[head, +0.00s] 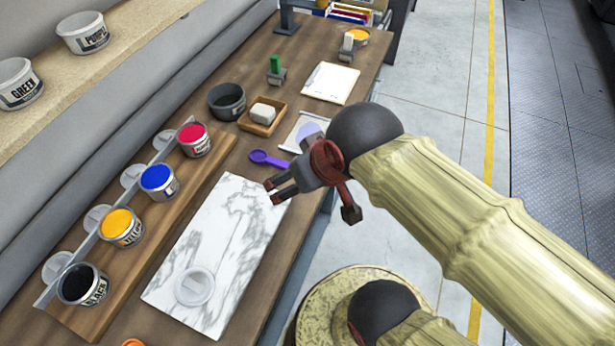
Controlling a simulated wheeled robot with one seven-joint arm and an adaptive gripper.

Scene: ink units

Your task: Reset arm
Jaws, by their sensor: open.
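My gripper (272,191) is at the end of my arm, above the right edge of the wooden table (160,128). Its two dark fingers with reddish tips are apart and point left, with nothing visible between them. The fingertips appear over the upper right corner of a white marble slab (215,245); the height above it is hard to tell. A purple spoon-like tool (268,159) lies just above the gripper in the picture. My arm hides part of the table's right edge and the floor.
Open ink cans, black (83,285), yellow (121,228), blue (159,182) and red (194,140), stand along a wooden board at left. A dark bowl (227,101) and a wooden tray (254,128) holding a white block are further back. A clear lid (195,287) lies on the slab.

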